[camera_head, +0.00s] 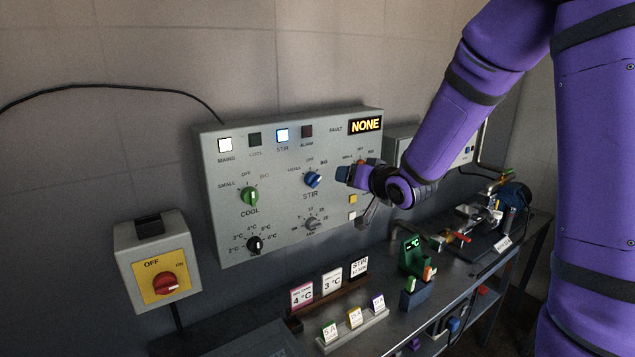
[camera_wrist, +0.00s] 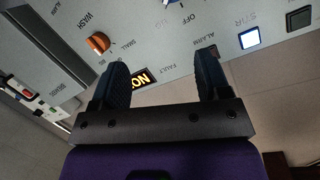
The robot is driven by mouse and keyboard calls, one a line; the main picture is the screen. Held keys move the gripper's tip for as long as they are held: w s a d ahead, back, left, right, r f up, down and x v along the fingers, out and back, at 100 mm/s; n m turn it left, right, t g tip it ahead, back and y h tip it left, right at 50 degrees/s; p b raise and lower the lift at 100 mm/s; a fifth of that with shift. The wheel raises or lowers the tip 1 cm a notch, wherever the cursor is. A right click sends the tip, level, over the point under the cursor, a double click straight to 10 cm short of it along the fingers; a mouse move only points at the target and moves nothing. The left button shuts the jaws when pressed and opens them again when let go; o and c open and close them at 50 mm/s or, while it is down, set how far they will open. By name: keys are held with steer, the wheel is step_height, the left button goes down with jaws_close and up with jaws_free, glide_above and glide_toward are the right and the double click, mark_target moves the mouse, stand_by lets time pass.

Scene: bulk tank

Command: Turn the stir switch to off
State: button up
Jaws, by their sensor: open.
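The stir switch is a blue knob (camera_head: 313,179) on the front of the grey control panel (camera_head: 230,225), above the word STIR, with OFF at its top between SMALL and BIG. Its pointer looks turned toward the upper right, but it is too small to be sure. The lamp marked STIR (camera_head: 282,135) is lit; it also shows in the wrist view (camera_wrist: 249,38). My gripper (camera_head: 345,172) is just right of the blue knob, apart from it. In the wrist view my gripper (camera_wrist: 162,80) is open and empty, with panel lettering between and beyond its fingers.
A green COOL knob (camera_head: 250,196), a black knob (camera_head: 255,245) and a grey knob (camera_head: 312,223) share the panel. An orange WASH knob (camera_wrist: 98,43) is close to one finger. A red mains switch (camera_head: 170,284) hangs left. The bench below holds cards and a green device (camera_head: 412,256).

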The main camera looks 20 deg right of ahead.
mark_target(318, 181)
steer(key=w+a+f+y, duration=0.1)
steer(key=w+a, duration=0.1)
steer(key=w, duration=0.2)
steer(key=w+a+f+t+y, duration=0.1)
steer(key=w+f, duration=0.1)
steer(key=w, duration=0.2)
steer(key=w+a+f+m+t+y, duration=0.1)
steer(key=w+a+f, duration=0.1)
steer(key=w, duration=0.2)
steer(key=shift+w+a+f, duration=0.15)
steer(key=shift+w+a, duration=0.2)
steer(key=shift+w, duration=0.05)
steer(key=c, duration=0.9)
